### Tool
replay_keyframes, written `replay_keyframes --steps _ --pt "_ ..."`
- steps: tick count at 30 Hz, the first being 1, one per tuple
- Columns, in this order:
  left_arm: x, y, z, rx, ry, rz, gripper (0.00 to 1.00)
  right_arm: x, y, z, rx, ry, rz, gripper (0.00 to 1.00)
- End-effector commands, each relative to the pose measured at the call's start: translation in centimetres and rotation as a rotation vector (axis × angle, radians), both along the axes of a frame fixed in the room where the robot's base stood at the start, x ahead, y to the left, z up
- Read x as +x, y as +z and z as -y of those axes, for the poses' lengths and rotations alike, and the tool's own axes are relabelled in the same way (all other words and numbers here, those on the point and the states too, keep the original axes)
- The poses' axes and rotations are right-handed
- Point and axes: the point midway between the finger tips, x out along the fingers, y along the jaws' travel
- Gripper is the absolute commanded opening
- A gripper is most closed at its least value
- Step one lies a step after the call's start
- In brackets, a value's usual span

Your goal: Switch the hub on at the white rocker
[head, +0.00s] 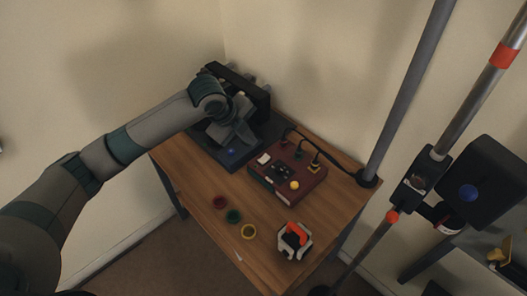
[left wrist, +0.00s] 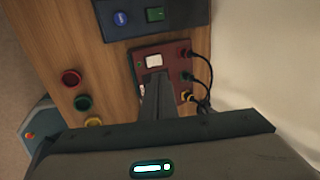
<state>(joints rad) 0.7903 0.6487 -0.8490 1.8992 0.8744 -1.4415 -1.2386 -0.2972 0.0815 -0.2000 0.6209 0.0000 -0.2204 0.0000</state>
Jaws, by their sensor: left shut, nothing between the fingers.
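The hub is a dark red box (head: 307,181) on the wooden table, and it also shows in the left wrist view (left wrist: 177,50). The white rocker (head: 263,159) sits on its top near the left corner; in the left wrist view the rocker (left wrist: 153,60) is fully visible just beyond my fingertips. My left gripper (head: 247,138) is shut and empty, above and behind the rocker in the head view. In the left wrist view its closed fingers (left wrist: 155,80) overlap the hub's face; I cannot tell whether they touch it. My right gripper is not in view.
A dark unit with a blue button (head: 232,151) stands beside the hub. Black cables run from plugs on the hub. Red (head: 220,202), green (head: 234,216) and yellow (head: 248,232) rings and a white-and-orange object (head: 294,240) lie on the front table. A grey pole (head: 408,95) rises at right.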

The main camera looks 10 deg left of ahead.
Motion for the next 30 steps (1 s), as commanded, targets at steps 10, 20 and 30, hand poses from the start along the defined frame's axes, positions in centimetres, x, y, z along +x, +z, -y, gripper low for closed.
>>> replay_keyframes --steps 10,20,30 --pt "2.1 -4.9 1.6 0.0 0.002 -0.005 0.0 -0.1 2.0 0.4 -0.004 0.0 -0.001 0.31" --pt "4.0 -9.3 2.7 0.0 0.001 -0.004 0.0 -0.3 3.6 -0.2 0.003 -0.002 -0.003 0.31" --pt "4.7 -10.8 3.1 0.001 -0.001 -0.001 0.0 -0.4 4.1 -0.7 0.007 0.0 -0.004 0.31"
